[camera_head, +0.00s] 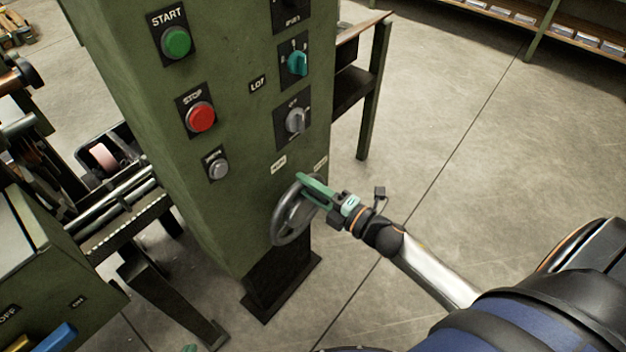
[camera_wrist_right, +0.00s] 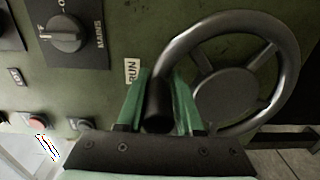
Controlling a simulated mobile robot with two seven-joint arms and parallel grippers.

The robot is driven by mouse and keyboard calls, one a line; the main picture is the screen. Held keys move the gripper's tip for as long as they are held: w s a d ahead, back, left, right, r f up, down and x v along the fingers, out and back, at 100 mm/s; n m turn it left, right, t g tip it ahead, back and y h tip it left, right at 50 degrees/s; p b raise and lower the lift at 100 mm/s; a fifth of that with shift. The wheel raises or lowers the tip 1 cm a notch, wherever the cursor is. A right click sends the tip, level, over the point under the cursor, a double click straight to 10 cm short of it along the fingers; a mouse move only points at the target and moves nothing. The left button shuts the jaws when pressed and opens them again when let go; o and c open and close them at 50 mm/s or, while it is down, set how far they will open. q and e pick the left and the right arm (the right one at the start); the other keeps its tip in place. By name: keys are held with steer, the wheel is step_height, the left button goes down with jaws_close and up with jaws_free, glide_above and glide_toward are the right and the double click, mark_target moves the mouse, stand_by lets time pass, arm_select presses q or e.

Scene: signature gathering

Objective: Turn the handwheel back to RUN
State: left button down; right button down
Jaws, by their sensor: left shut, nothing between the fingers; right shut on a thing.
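The dark handwheel (camera_head: 281,228) is mounted low on the green machine column, below two small pale labels. In the right wrist view the handwheel (camera_wrist_right: 289,50) fills the right side, and the nearby label reads RUN (camera_wrist_right: 131,71). The same RUN label (camera_head: 279,163) is the left one in the head view; the right label (camera_head: 321,162) is unreadable. My right gripper (camera_head: 308,186) is at the top of the wheel, its green fingers shut around a dark handle (camera_wrist_right: 158,106) near RUN. A small green tip of my left gripper (camera_head: 190,348) shows at the bottom edge, shut and empty.
The column (camera_head: 235,140) carries a green START button (camera_head: 176,41), a red STOP button (camera_head: 200,117) and a grey mains switch (camera_head: 296,120) above the wheel. Rollers and a machine frame stand at left. Open floor (camera_head: 450,120) lies to the right.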

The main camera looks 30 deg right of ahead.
steer(key=shift+a+r+n, duration=0.15)
steer(key=shift+r+n, duration=0.15)
steer(key=shift+n, duration=0.1)
steer(key=shift+s+a, duration=0.25)
steer(key=shift+a, duration=0.45)
steer(key=c, duration=0.9)
jaws_free()
steer(key=shift+o, duration=1.4)
steer(key=shift+f, duration=0.1)
steer(key=shift+s, duration=0.1)
steer(key=shift+s+d, duration=0.25)
steer(key=shift+s, duration=0.2)
steer(key=v, duration=1.1)
steer(key=shift+s, duration=0.2)
